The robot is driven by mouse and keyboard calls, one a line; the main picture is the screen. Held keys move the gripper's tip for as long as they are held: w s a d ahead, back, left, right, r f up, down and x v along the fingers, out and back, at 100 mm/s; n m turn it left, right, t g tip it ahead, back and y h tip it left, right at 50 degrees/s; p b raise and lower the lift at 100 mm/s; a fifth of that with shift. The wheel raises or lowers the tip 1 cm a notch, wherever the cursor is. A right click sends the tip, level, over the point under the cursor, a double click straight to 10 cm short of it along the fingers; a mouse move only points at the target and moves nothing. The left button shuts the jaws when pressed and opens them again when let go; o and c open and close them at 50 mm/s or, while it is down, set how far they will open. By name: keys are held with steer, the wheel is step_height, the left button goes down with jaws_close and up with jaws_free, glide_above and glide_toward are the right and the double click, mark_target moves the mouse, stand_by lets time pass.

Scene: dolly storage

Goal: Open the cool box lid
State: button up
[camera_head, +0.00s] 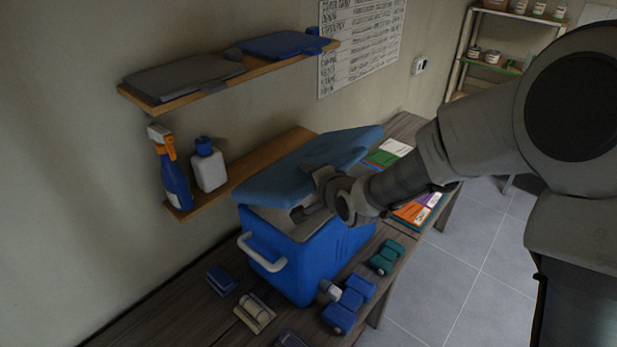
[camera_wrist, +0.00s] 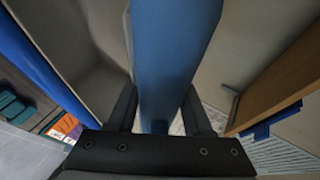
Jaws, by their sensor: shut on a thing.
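The blue cool box (camera_head: 310,258) stands on the wooden bench against the wall, with a white handle (camera_head: 262,252) on its near side. Its blue lid (camera_head: 300,168) is tilted up and partly open, and the pale inside shows below it. My gripper (camera_head: 312,202) is at the lid's edge on the side facing the room. In the wrist view the lid (camera_wrist: 172,50) runs between the two fingers of my gripper (camera_wrist: 160,108), which is shut on it. The box's grey inside (camera_wrist: 85,45) shows to the left of the lid there.
A wall shelf (camera_head: 245,175) with a spray bottle (camera_head: 172,172) and a white bottle (camera_head: 208,167) is close behind the lid. A higher shelf (camera_head: 185,97) holds flat items. Dumbbells (camera_head: 350,300) and small packs lie before the box. Colourful booklets (camera_head: 388,152) lie beyond it.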

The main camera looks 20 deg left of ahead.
steer(key=shift+r, duration=0.1)
steer(key=shift+a+r+p, duration=0.2)
steer(key=shift+r+p, duration=0.1)
steer(key=shift+o, duration=1)
steer(key=shift+h, duration=0.4)
steer(key=shift+w+a+r+p, duration=0.25)
steer(key=shift+a+r+p, duration=0.25)
steer(key=shift+a+r, duration=0.25)
steer(key=shift+w+a+r+p, duration=0.2)
steer(key=shift+a+r+p, duration=0.3)
steer(key=shift+r, duration=0.3)
steer(key=shift+a+r, duration=0.1)
steer(key=shift+w+a+r, duration=0.1)
steer(key=shift+a+r, duration=0.05)
steer(key=shift+r, duration=0.05)
steer(key=shift+o, duration=0.5)
steer(key=shift+w+a+r+n+g+p, duration=0.15)
steer(key=shift+a+r+p, duration=0.35)
steer(key=shift+a+p, duration=0.15)
steer(key=shift+w+a+r+n+g+p, duration=0.15)
steer(key=shift+a+r+p, duration=0.35)
steer(key=shift+a+p, duration=0.1)
steer(key=shift+o, duration=0.4)
steer(key=shift+w+a+r+h, duration=0.15)
steer(key=shift+a+h, duration=0.2)
steer(key=shift+h, duration=0.05)
